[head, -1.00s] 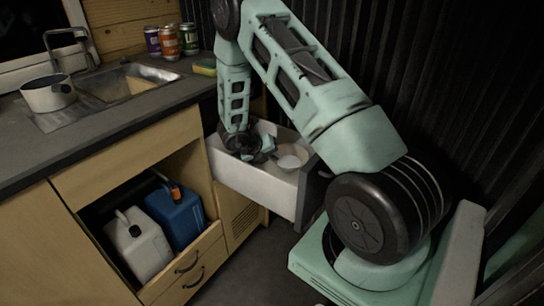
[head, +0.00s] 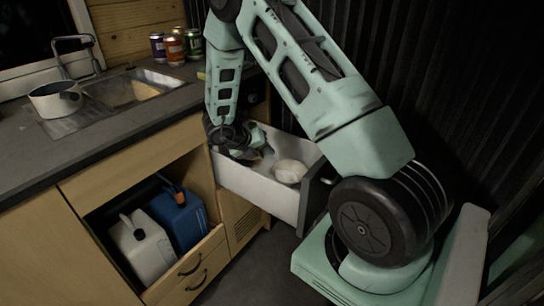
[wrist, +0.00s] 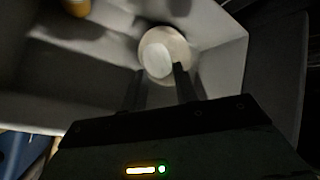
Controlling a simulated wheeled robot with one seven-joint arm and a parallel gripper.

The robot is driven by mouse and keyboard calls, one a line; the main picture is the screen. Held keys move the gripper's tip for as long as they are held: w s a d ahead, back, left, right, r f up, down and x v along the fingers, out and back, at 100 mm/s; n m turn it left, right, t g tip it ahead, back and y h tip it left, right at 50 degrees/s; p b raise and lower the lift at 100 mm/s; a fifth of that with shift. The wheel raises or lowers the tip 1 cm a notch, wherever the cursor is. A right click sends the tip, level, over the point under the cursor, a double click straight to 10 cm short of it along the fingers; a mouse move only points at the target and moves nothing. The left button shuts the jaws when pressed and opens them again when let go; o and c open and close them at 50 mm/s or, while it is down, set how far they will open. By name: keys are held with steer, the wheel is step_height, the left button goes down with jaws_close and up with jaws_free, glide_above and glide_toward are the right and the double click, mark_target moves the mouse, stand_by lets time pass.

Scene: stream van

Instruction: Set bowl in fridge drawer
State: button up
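The pale bowl (head: 290,172) lies inside the pulled-out white fridge drawer (head: 252,187), towards its right end. In the wrist view the bowl (wrist: 151,40) shows as a cream ring around a whiter disc; I cannot tell how far it is tilted. My gripper (head: 262,152) is low over the drawer, left of the bowl in the head view. In the wrist view my two fingers (wrist: 158,77) are apart with nothing clearly held between them. The right fingertip overlaps the bowl's near edge; contact cannot be told.
An orange-yellow item (wrist: 78,6) shows at the wrist view's top edge. A white pot (head: 56,98) and several cans (head: 174,48) stand on the counter by the sink (head: 130,88). Blue (head: 178,215) and white (head: 142,245) jugs fill the open cabinet. A dark ribbed wall is on the right.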

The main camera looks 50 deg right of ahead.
steer(key=v, duration=0.5)
steer(key=shift+s+a+f, duration=0.1)
stand_by(0.5)
